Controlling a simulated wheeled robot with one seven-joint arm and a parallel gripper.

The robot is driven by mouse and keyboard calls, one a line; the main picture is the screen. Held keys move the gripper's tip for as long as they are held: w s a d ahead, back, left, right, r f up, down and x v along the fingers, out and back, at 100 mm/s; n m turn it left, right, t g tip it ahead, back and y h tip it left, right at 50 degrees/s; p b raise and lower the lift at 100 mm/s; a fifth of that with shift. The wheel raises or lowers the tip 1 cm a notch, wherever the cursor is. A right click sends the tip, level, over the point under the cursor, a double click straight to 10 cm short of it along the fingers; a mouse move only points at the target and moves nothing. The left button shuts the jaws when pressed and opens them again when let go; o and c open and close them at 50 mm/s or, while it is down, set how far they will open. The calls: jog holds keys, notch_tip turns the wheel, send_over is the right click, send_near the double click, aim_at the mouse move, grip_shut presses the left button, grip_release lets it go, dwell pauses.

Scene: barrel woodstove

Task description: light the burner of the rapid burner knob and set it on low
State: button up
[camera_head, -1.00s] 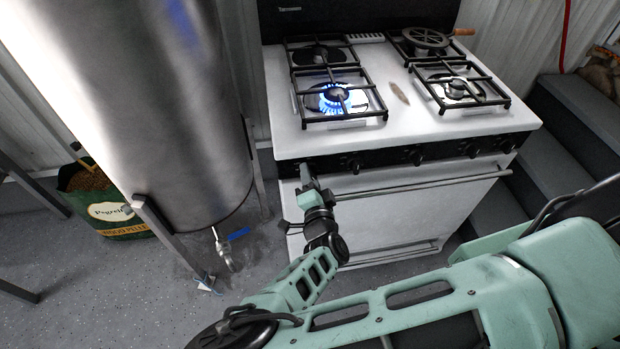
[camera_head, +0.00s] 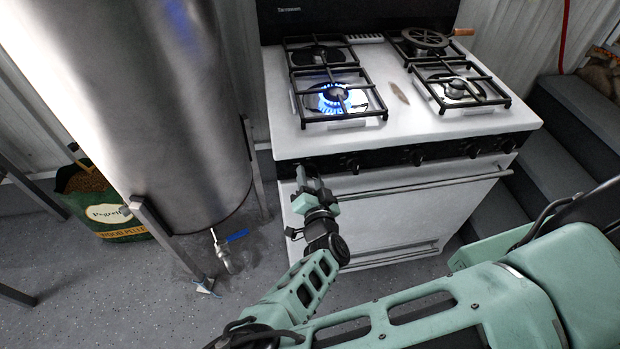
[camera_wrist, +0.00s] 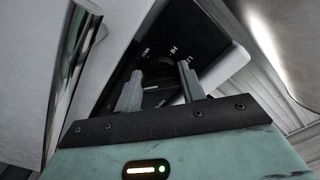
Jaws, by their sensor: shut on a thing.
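The front left burner (camera_head: 337,93) is lit, with a blue flame ring under its black grate. My gripper (camera_head: 309,170) is at the left end of the stove's black front panel and hides the knob there in the head view. In the wrist view, my gripper (camera_wrist: 160,88) has its two fingers at a dark burner knob (camera_wrist: 158,70) and is shut on it. White dial markings, including HI and LITE, show around the knob. Its exact pointer position is hard to read.
Other knobs (camera_head: 417,158) line the front panel (camera_head: 385,156), right of my gripper. The oven handle (camera_head: 420,184) runs below them. A steel barrel (camera_head: 180,110) stands close on the left; dark steps (camera_head: 570,140) are on the right.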

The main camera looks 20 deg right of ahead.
jog(key=shift+f, duration=0.1)
jog(key=o, duration=1)
